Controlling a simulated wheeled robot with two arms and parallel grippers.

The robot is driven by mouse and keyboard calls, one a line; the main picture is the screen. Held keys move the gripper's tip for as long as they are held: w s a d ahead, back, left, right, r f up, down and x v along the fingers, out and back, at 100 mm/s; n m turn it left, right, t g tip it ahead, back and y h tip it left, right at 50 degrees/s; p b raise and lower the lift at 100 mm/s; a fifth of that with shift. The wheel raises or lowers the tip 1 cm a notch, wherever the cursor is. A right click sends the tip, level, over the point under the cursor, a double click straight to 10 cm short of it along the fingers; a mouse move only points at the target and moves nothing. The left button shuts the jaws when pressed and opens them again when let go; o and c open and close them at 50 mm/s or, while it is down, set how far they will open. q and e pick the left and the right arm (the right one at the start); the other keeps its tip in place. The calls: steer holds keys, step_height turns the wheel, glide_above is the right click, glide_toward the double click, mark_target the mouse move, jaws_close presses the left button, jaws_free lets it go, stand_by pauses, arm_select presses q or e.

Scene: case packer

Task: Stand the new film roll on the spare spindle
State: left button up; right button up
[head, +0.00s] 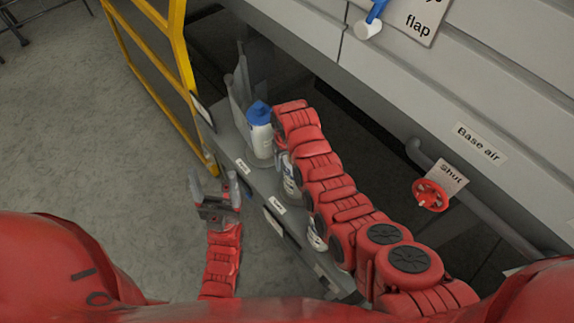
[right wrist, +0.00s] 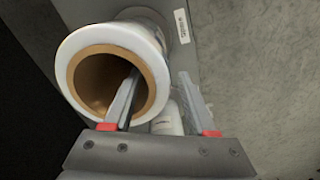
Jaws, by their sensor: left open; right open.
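The film roll (right wrist: 112,45) shows in the right wrist view as a white roll with a brown cardboard core, its open end towards the camera. My right gripper (right wrist: 159,75) is open, with its left finger across the core's opening and its right finger outside the roll's right side. The roll's wall lies between them, and I cannot tell whether either finger touches it. In the head view my right gripper is hidden beyond my red right arm. My left gripper (head: 213,190) is open and empty, left of the shelf. I cannot make out the spare spindle.
A narrow grey shelf (head: 232,147) with small labels carries a white bottle with a blue cap (head: 260,131) and more white containers partly behind my arm. A yellow frame (head: 184,75) stands at left. A red valve wheel (head: 430,195) is at right.

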step_height(320, 180, up, 4)
steer(key=shift+r+b, duration=0.15)
steer(key=shift+b, duration=0.65)
step_height(320, 180, up, 6)
steer(key=p, duration=0.3)
steer(key=shift+r, duration=0.1)
